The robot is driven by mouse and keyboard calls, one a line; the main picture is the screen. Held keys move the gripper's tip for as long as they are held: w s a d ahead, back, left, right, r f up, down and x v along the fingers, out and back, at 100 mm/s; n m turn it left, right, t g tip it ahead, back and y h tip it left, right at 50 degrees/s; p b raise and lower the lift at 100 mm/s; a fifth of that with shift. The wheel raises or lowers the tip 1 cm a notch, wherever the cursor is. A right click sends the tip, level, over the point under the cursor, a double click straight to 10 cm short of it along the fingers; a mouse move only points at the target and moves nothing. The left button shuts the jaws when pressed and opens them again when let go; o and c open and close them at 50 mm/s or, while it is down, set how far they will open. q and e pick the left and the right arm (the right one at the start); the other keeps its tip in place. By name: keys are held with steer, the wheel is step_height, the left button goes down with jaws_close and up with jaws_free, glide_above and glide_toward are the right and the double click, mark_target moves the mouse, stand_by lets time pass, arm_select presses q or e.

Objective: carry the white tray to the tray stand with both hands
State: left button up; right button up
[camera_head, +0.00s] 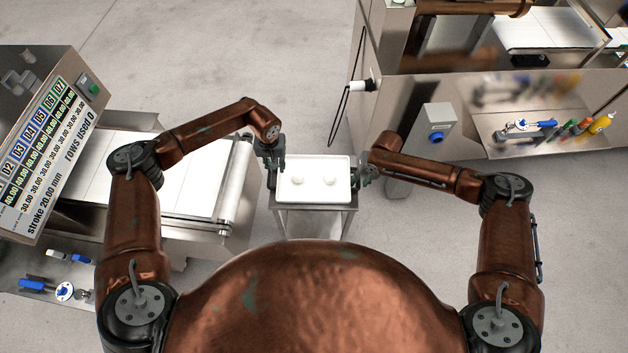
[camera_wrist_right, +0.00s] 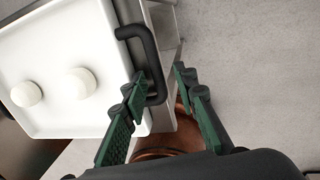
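The white tray (camera_head: 315,198) lies level on a small metal stand (camera_head: 312,222), with two round white dough pieces on it. In the right wrist view the tray (camera_wrist_right: 60,115) shows a black handle (camera_wrist_right: 152,62) on its near side. My right gripper (camera_wrist_right: 160,80) is open, its green fingers apart on either side of the handle's lower part. In the head view this gripper (camera_head: 361,176) is at the tray's right edge. My left gripper (camera_head: 272,163) is at the tray's left edge; its fingers are too small and dark to tell whether they hold the left handle.
A conveyor machine (camera_head: 190,180) with a white belt and a tilted display panel (camera_head: 45,140) stands at left. A steel machine (camera_head: 460,90) with a side shelf of tools (camera_head: 540,130) stands at right. Bare floor (camera_head: 270,60) lies beyond the tray.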

arm_select(q)
steer(key=shift+r, duration=0.4)
arm_select(e)
steer(key=shift+r, duration=0.2)
step_height(320, 180, up, 11)
steer(key=d, duration=0.2)
steer(key=shift+r, duration=0.2)
arm_select(q)
steer(key=shift+r, duration=0.1)
arm_select(e)
steer(key=shift+s, duration=0.1)
